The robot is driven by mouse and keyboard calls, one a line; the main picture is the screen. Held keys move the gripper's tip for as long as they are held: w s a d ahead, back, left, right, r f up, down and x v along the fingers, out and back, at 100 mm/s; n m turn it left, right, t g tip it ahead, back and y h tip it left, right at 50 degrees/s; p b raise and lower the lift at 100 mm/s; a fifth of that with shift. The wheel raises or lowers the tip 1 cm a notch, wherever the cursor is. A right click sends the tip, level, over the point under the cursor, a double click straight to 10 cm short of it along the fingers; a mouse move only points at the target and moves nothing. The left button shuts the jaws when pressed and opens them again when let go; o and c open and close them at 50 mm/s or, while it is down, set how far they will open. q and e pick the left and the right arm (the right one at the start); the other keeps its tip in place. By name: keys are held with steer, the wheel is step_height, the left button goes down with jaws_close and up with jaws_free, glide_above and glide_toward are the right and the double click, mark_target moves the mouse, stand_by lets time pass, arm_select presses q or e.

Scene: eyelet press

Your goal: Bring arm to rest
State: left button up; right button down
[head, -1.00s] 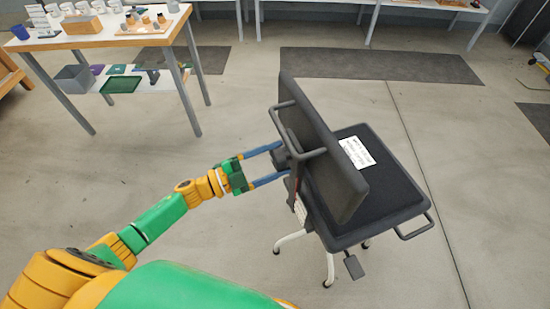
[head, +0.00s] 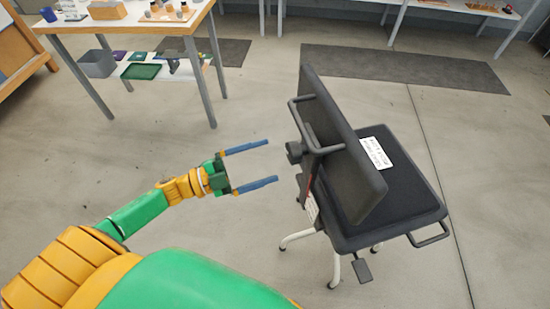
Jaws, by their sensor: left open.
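My left arm comes in from the lower left, green and orange. Its left gripper (head: 272,162) has two blue fingers spread wide apart with nothing between them. The fingertips point right and stop short of a dark chair (head: 340,140). A gap of bare floor shows between them and the chair's back handle (head: 300,118). My right gripper is out of view.
The chair has a white label (head: 377,153) on its seat and pale legs. A table (head: 130,28) with small items and a lower shelf stands at the upper left. Dark mats (head: 400,68) lie on the floor behind. Floor around the arm is clear.

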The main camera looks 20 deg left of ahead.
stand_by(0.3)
arm_select(q)
steer(key=s+a+f+n+y, duration=0.1)
steer(key=a+f+n+y, duration=0.25)
steer(key=f, duration=0.35)
steer(key=a+f+n+y, duration=0.2)
steer(key=f+n+y, duration=0.2)
steer(key=f, duration=0.3)
steer(key=s+a+f+n+y, duration=0.1)
steer(key=a+f+n+y, duration=0.1)
steer(key=f+n+y, duration=0.35)
steer(key=s+d+f+n+g+y, duration=0.1)
steer(key=s+f+n+g, duration=0.35)
steer(key=s+f, duration=0.85)
steer(key=s+d+f+g, duration=0.2)
steer(key=s+g, duration=0.1)
steer(key=s, duration=0.4)
steer(key=s+d+f+g, duration=0.3)
steer(key=s+g, duration=0.1)
steer(key=s, duration=0.3)
steer(key=shift+s+f, duration=0.15)
steer(key=shift+f, duration=0.05)
steer(key=shift+d, duration=0.1)
